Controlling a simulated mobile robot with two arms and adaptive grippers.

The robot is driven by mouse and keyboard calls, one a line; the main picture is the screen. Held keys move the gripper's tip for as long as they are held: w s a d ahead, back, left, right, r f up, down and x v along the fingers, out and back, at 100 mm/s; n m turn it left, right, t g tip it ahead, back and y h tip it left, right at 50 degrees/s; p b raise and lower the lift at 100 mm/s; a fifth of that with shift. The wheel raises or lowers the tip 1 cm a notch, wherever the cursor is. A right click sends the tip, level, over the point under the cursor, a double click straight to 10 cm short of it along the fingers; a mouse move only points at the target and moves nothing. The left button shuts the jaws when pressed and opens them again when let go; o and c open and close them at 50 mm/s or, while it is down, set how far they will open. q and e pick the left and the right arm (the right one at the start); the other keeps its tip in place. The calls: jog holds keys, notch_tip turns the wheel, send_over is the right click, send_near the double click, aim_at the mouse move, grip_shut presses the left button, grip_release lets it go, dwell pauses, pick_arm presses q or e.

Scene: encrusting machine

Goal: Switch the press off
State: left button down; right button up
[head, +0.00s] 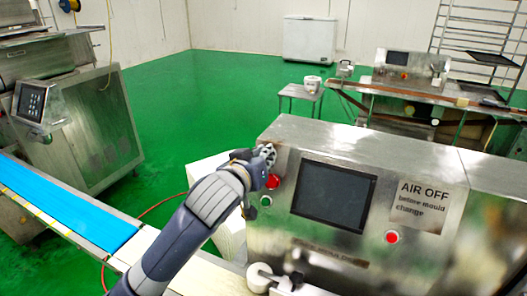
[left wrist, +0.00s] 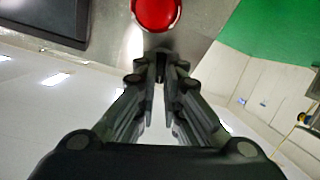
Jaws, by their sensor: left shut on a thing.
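The press (head: 360,151) is a steel machine with a dark screen (head: 333,195) on its sloped front panel. A red button (head: 272,181) sits left of the screen, and it also shows at the top edge of the left wrist view (left wrist: 157,12). My left gripper (head: 268,155) is at the panel's upper left corner, just above the red button. Its fingers (left wrist: 160,62) come together on a small dark switch knob, which they mostly hide. The switch's setting cannot be read. My right gripper is not in view.
A second red button (head: 392,237) sits right of the screen, below an "AIR OFF" sign (head: 424,205). A blue conveyor belt (head: 65,205) runs along the left. Another machine (head: 90,120) stands behind it. Green floor (head: 190,100) lies open beyond.

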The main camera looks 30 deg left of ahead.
pick_arm(q)
jog(key=n+y+p, duration=0.1)
jog(key=n+p, duration=0.2)
jog(key=n, duration=0.3)
jog(key=shift+g, duration=0.4)
jog(key=shift+p, duration=0.3)
jog(key=c, duration=1.7)
grip_release()
jog(key=shift+r, duration=0.1)
notch_tip(320, 180, up, 10)
jog(key=shift+f, duration=0.1)
